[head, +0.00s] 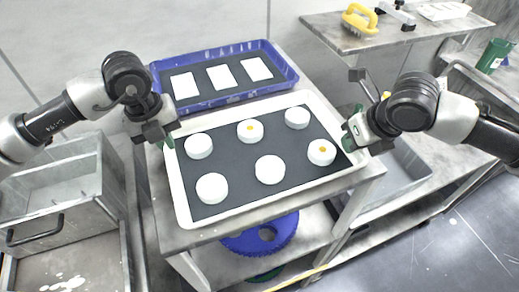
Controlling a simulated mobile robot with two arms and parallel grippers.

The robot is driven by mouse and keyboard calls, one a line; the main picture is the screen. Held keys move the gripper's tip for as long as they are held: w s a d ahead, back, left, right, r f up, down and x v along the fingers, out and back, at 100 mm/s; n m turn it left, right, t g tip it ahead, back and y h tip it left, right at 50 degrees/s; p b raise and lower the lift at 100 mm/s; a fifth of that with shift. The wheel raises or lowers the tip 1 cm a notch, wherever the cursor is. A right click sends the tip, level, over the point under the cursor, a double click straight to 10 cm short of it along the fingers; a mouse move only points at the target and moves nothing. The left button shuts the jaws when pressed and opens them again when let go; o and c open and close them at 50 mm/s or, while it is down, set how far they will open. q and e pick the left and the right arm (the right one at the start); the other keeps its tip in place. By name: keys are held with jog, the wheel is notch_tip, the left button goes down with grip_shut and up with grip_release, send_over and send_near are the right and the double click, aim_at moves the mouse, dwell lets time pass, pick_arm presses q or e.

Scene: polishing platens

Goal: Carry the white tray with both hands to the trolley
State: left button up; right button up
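The white tray (183,208) has a dark liner and carries several white round pucks, such as one at its front (270,169). Two of the pucks have orange centres. The tray appears to lie on a grey-topped stand with a lower shelf (365,178); I cannot tell whether it touches the top all round. My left gripper (166,141) is at the tray's left rim, toward the back. My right gripper (350,141) is at the right rim. Their fingertips are partly hidden, so I cannot tell whether either grips the rim.
A blue tray (290,78) with white rectangular blocks lies just behind the white tray. A blue toothed disc (262,236) is on the lower shelf. A grey bin (60,192) stands at left. Open floor (460,240) shows at lower right.

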pick_arm(q)
jog(key=shift+r, duration=0.15)
grip_shut()
pick_arm(e)
jog(key=shift+w+r, duration=0.1)
grip_shut()
